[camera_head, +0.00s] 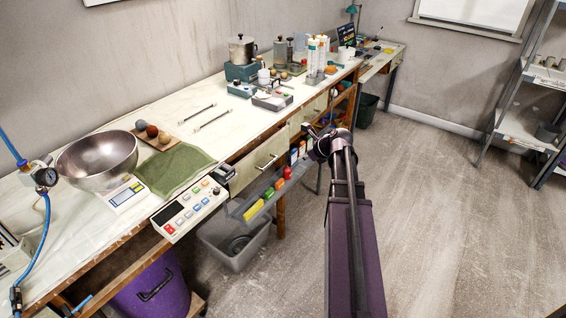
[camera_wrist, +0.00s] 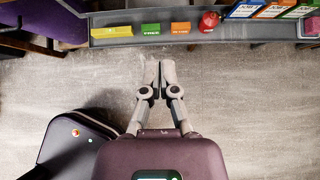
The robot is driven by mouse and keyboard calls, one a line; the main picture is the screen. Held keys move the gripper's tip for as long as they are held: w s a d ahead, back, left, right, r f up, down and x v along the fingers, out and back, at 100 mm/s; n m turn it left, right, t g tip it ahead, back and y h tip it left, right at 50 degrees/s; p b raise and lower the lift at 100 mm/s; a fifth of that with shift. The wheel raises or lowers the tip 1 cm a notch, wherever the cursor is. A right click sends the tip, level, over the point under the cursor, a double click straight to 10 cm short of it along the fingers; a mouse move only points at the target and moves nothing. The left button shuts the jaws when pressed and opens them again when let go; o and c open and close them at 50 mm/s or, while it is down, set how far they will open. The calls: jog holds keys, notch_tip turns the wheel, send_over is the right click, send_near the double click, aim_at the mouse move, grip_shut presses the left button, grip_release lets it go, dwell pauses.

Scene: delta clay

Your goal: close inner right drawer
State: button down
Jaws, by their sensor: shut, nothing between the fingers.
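Two cream drawer fronts with bar handles show under the bench in the head view. The nearer drawer (camera_head: 257,167) appears to stand out a little from the bench edge. The farther drawer (camera_head: 314,107) sits beyond it, partly behind my arm, and I cannot tell how far it is out. Which one is the inner right drawer is not clear. My gripper (camera_head: 308,129) is in front of the bench, to the right of the nearer drawer. In the wrist view my gripper (camera_wrist: 158,88) is shut and empty over the floor. No drawer shows there.
A grey rail tray (camera_wrist: 110,41) with coloured boxes and a red bottle (camera_wrist: 209,21) runs ahead of the fingers. It also hangs below the nearer drawer (camera_head: 240,208). A grey bin (camera_head: 232,249) stands beneath. The floor (camera_head: 445,210) right of my arm is clear.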

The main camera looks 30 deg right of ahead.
aim_at(265, 158)
jog(key=shift+f, duration=0.1)
jog(key=w+a+r+b+x, duration=0.1)
jog(key=w+r+b+x, duration=0.1)
jog(key=b+x, duration=0.5)
jog(key=shift+x, duration=2.75)
jog(key=shift+a, duration=0.1)
jog(key=w, duration=0.1)
jog(key=w+a, duration=0.2)
jog(key=w, duration=0.1)
jog(key=shift+w+a+r, duration=0.1)
jog(key=shift+w+a, duration=0.1)
jog(key=shift+w, duration=0.05)
